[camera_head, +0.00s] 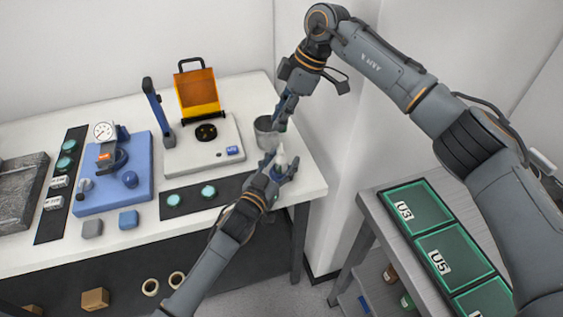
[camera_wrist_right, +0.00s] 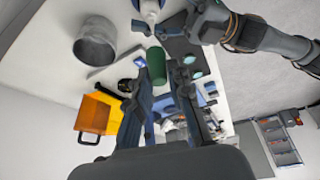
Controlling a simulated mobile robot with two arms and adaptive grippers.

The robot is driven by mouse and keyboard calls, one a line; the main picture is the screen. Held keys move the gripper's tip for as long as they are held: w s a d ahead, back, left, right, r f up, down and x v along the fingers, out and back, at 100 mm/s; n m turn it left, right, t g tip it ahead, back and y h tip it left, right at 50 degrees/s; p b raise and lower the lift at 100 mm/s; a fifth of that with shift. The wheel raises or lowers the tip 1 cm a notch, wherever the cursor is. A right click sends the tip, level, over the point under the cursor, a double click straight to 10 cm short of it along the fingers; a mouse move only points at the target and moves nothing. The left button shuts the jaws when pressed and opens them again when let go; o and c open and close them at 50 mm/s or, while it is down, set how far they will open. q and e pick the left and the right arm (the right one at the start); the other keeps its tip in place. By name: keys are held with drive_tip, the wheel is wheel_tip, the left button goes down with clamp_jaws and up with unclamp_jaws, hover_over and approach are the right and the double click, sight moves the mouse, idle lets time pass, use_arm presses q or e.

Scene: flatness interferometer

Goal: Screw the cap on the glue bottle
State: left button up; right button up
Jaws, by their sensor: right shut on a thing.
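The glue bottle (camera_head: 281,158), white with a blue lower part, stands near the right end of the white table. My left gripper (camera_head: 279,172) has its fingers on both sides of the bottle and appears shut on it. The bottle's edge also shows at the top of the right wrist view (camera_wrist_right: 148,9). My right gripper (camera_head: 287,116) is above and slightly behind the bottle, shut on the green cap (camera_wrist_right: 156,66). The cap is apart from the bottle. In the head view the cap is small and partly hidden by the fingers.
A grey metal cup (camera_head: 264,136) stands close to both grippers; it also shows in the right wrist view (camera_wrist_right: 95,48). Left of it is a white instrument base (camera_head: 190,160) with an orange shield (camera_head: 198,92). A dark mat (camera_head: 178,203) with teal discs lies in front.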

use_arm(q)
clamp_jaws()
use_arm(e)
drive_tip(key=shift+f, duration=2.45)
use_arm(q)
drive_tip(key=shift+f, duration=0.1)
use_arm(e)
drive_tip(key=shift+s+a+f, duration=0.15)
drive_tip(key=shift+f, duration=0.7)
use_arm(q)
drive_tip(key=shift+f, duration=0.1)
use_arm(e)
drive_tip(key=shift+f, duration=0.55)
